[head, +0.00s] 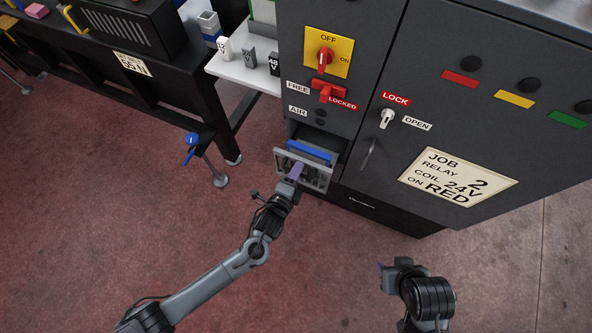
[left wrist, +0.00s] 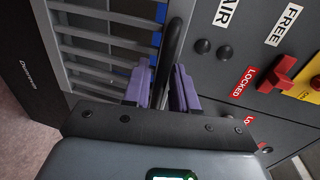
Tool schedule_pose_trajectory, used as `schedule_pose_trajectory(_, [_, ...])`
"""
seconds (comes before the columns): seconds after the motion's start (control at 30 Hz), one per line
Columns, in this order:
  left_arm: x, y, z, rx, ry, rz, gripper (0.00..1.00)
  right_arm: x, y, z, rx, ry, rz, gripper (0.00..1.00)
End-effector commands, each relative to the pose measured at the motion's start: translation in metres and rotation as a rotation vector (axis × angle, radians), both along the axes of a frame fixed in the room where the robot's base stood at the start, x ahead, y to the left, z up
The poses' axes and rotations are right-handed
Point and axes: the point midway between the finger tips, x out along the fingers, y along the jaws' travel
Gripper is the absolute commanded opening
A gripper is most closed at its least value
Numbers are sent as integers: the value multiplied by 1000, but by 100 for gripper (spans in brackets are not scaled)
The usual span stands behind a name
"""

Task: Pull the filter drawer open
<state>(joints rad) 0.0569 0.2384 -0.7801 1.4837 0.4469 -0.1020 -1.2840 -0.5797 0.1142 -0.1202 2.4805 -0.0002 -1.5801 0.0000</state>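The filter drawer (head: 325,180) stands partly out of the lower part of the grey cabinet. Its front is slotted, and a blue part (head: 309,152) shows inside behind it. My left gripper (head: 296,172) is at the drawer front. In the left wrist view, its purple fingers (left wrist: 160,92) lie on both sides of the dark bar handle (left wrist: 173,40) and appear closed on it. The slotted drawer front (left wrist: 100,45) fills the left of that view. My right gripper (head: 383,272) is low at the right, away from the cabinet; its finger opening is hidden.
Above the drawer are a red FREE/LOCKED latch (head: 327,92), its pointer toward LOCKED, and a red OFF/ON switch (head: 324,60). A LOCK/OPEN key knob (head: 386,118) is on the door to the right. A dark bench (head: 150,85) stands left. The floor in front is clear.

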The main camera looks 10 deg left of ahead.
Motion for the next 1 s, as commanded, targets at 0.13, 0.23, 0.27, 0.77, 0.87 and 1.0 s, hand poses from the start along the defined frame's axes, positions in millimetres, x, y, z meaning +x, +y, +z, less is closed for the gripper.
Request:
schedule_pose_trajectory(0.13, [0,0,0,0,0,0,33,0,0,0,0,1,0,43])
schedule_pose_trajectory(0.23, [0,0,0,0,-1,-1,33,0,0,0,0,1,1,43])
schedule_pose_trajectory(0.27, [0,0,0,0,-1,-1,33,0,0,0,-1,1,1,43])
schedule_pose_trajectory(0.77, [-54,15,13,0,1,-2,33,0,-3,18,-11,1,7,43])
schedule_pose_trajectory(0.87, [-70,19,16,0,2,-2,33,-1,-2,22,-10,2,6,43])
schedule_pose_trajectory(1.0, [-87,24,19,1,2,-2,33,-1,-2,26,-9,2,6,43])
